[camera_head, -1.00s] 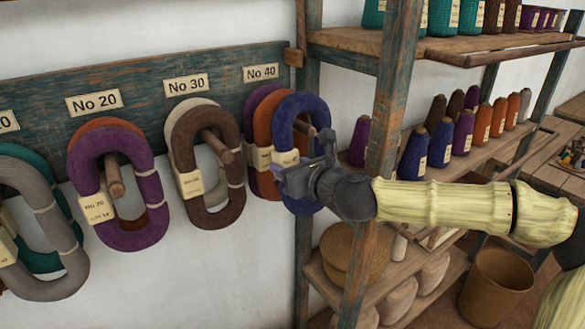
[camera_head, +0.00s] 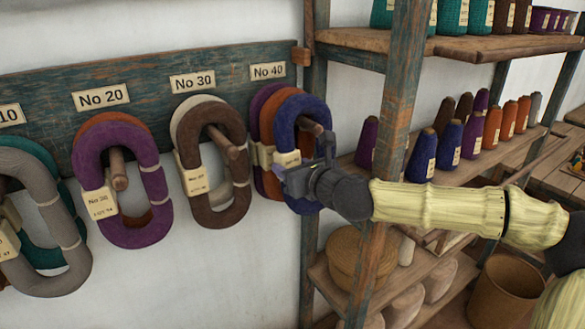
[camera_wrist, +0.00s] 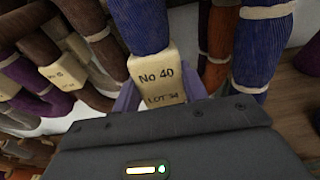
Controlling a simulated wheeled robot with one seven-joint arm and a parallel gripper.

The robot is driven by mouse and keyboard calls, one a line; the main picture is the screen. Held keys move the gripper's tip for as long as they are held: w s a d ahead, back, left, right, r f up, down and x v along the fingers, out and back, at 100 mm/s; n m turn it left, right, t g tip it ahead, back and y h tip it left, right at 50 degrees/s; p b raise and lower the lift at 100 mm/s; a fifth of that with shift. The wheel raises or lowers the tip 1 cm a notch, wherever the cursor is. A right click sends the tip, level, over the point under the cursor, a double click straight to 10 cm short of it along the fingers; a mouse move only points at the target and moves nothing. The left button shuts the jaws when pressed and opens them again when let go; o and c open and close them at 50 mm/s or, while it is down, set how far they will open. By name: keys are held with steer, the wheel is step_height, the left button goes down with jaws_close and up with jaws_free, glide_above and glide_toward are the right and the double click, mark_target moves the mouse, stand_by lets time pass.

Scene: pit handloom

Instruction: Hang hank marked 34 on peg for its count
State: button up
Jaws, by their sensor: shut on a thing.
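My gripper (camera_head: 300,178) is shut on the blue hank (camera_head: 283,125) by its cream tag (camera_head: 288,160). In the wrist view the tag (camera_wrist: 157,78) reads "No 40, LOT 34" and sits between my two fingers (camera_wrist: 158,92). The blue hank is upright in front of the orange and purple hanks below the "No 40" label (camera_head: 268,71). My gripper hides part of the hank's lower right side.
Other hanks hang under "No 30" (camera_head: 193,82), "No 20" (camera_head: 101,97) and "No 10" at the left edge. A shelf post (camera_head: 402,90) stands close to the right of my gripper. Shelves with yarn cones (camera_head: 470,140) and baskets (camera_head: 355,255) lie beyond.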

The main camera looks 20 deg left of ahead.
steer(key=shift+s+f, duration=0.15)
steer(key=shift+f, duration=0.45)
steer(key=o, duration=0.9)
steer(key=shift+a+g, duration=0.1)
steer(key=shift+g, duration=0.2)
steer(key=shift+o, duration=1.3)
steer(key=shift+a, duration=0.2)
steer(key=shift+d+r, duration=0.2)
steer(key=shift+d, duration=0.05)
steer(key=shift+s+d, duration=0.2)
steer(key=shift+d, duration=0.2)
steer(key=b+v, duration=0.2)
steer(key=v, duration=1.4)
steer(key=shift+s, duration=0.3)
steer(key=shift+a, duration=0.1)
